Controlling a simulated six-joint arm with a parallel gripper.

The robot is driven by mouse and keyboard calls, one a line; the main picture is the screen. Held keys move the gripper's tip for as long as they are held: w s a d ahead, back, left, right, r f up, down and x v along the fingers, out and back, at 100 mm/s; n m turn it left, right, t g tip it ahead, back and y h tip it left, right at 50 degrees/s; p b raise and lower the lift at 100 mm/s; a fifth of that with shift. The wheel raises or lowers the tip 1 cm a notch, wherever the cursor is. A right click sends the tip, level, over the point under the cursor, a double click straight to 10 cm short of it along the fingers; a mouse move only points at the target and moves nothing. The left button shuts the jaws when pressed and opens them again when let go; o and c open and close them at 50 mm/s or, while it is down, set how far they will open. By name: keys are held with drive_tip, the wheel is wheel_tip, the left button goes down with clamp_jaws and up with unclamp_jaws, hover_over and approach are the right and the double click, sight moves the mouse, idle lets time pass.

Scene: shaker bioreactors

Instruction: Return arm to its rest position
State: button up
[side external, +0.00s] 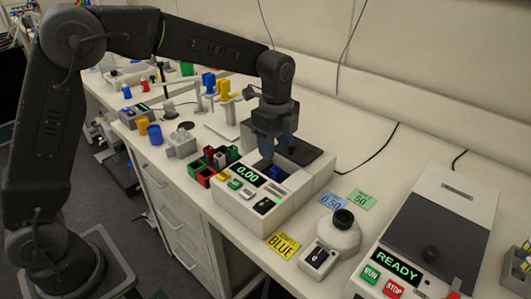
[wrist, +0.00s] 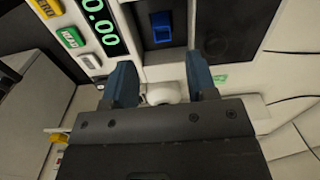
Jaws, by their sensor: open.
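My gripper (side external: 279,149) hangs down over the white device with the 0.00 display (side external: 247,173). In the wrist view my gripper (wrist: 160,82) has its two blue-grey fingers spread apart with nothing between them. A blue square piece (wrist: 161,29) sits in the device's dark recess, ahead of the fingers and apart from them. In the side view the blue piece (side external: 277,173) shows in the recess below the fingers.
A white round device (side external: 338,235) and a machine reading READY (side external: 434,235) stand to the right. Colored holders (side external: 207,168) stand left of the display device. Yellow, blue and green labels (side external: 283,244) lie on the bench. The space above the bench is open.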

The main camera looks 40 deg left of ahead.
drive_tip(key=s+a+r+n+t, duration=0.25)
drive_tip(key=s+r+n, duration=0.3)
drive_tip(key=s, duration=0.35)
drive_tip(key=s+a+r+n+t, duration=0.1)
drive_tip(key=s+a+r+n, duration=0.25)
drive_tip(key=s+n, duration=0.35)
drive_tip(key=s+a+f+n+t, duration=0.1)
drive_tip(key=s+n+t, duration=0.1)
drive_tip(key=s+n, duration=0.3)
drive_tip(key=s, duration=0.4)
drive_tip(key=shift+s+f, duration=0.2)
drive_tip(key=shift+f, duration=0.15)
drive_tip(key=shift+c, duration=0.2)
